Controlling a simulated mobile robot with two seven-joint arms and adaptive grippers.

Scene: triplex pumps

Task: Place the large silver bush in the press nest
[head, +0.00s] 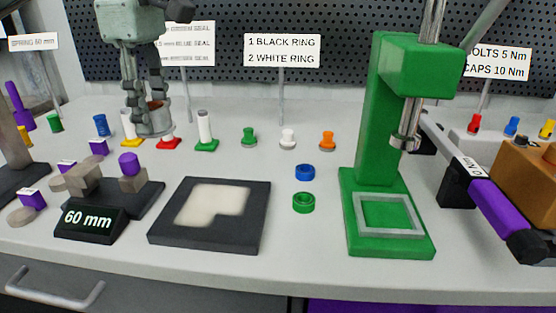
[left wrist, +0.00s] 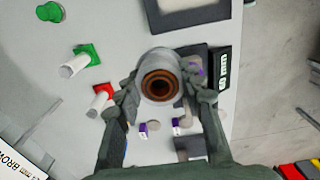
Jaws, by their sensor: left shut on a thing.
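My left gripper (head: 152,108) is shut on the large silver bush (head: 154,124), a grey cylinder with a brown-orange inside. It is held above the back left of the bench, in front of the coloured posts. In the left wrist view the bush (left wrist: 148,62) sits between both fingers of the left gripper (left wrist: 160,92), its round opening facing the camera. The green press (head: 375,120) stands right of centre, with a silver ram above its base. The press nest (head: 362,215), a grey square frame on that base, looks empty. My right gripper is not in view.
A dark tray with a pale recess (head: 255,222) lies at front centre. A blue ring (head: 305,172) and a green ring (head: 303,203) lie left of the press. A purple-handled torque wrench (head: 492,203) lies right of it. Several coloured pegs line the back.

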